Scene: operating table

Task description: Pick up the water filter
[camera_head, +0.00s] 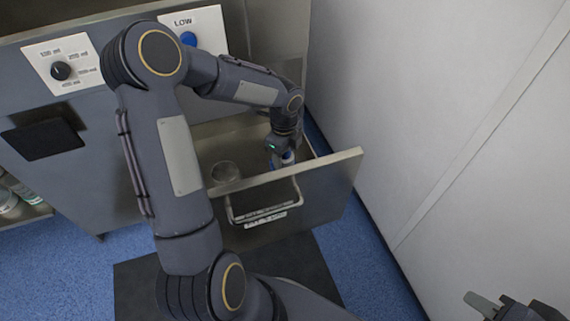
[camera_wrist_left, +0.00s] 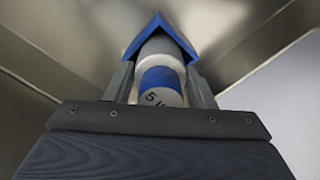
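The water filter (camera_wrist_left: 161,80) is a white cylinder with a blue band, a printed "5 u" label and a blue angular end. In the left wrist view it lies between the two fingers of my left gripper (camera_wrist_left: 160,88), which appear to press on its sides. In the head view my left gripper (camera_head: 282,155) reaches down into the open drawer, and a small blue and white part of the filter (camera_head: 287,159) shows at it. My right gripper (camera_head: 500,306) is partly in view at the bottom right, away from the drawer; its opening is unclear.
The metal drawer (camera_head: 335,185) is pulled out, with a wire handle (camera_head: 262,219) on its front. A round clear container (camera_head: 225,172) is inside it. A knob panel (camera_head: 62,70) is on the cabinet. A white wall (camera_head: 440,100) stands close on the right.

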